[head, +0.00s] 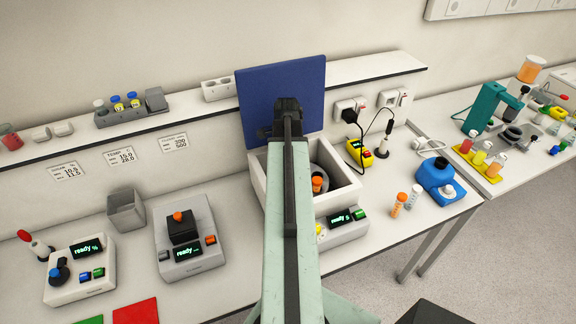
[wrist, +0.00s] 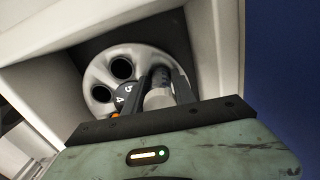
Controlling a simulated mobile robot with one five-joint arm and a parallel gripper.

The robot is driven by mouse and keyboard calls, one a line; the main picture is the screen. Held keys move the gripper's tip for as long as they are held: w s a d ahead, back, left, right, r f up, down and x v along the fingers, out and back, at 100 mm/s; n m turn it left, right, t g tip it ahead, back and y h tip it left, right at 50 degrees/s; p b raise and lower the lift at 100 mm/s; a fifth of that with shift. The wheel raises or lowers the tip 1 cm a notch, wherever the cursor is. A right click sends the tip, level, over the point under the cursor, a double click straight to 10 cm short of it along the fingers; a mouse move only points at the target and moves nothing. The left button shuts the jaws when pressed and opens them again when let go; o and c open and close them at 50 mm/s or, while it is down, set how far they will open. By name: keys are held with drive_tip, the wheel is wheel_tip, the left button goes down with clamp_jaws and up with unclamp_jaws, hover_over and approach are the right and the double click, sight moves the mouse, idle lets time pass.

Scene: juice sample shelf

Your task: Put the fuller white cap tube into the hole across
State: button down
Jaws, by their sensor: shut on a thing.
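My gripper (wrist: 168,92) is shut on a tube with a pale, whitish cap (wrist: 159,98), over the grey round rotor (wrist: 98,72) in the wrist view. I cannot tell whether the tube's lower end is inside a hole. Two dark, empty rotor holes show left of my gripper, the upper hole (wrist: 121,68) and the lower hole (wrist: 102,94). An orange piece (wrist: 115,115) shows at the rotor's near side. In the head view, my arm hides the held tube and much of the centrifuge (head: 347,197); an orange top (head: 317,183) shows inside.
The blue lid (head: 258,85) stands open behind the centrifuge, and its pale walls surround the rotor closely. An orange-capped tube (head: 398,205) and a white-capped tube (head: 412,197) stand to the right, near a blue device (head: 436,180). A rack (head: 130,107) holds tubes on the shelf.

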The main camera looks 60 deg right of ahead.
drive_tip(key=shift+f, duration=0.25)
drive_tip(key=shift+r, duration=0.1)
drive_tip(key=shift+r+p, duration=2.1)
drive_tip(key=shift+r, duration=0.1)
drive_tip(key=shift+f+b, duration=2.3)
drive_tip(key=shift+r, duration=0.15)
drive_tip(key=shift+r+p, duration=2.2)
drive_tip(key=shift+p, duration=0.15)
drive_tip(key=shift+f, duration=0.1)
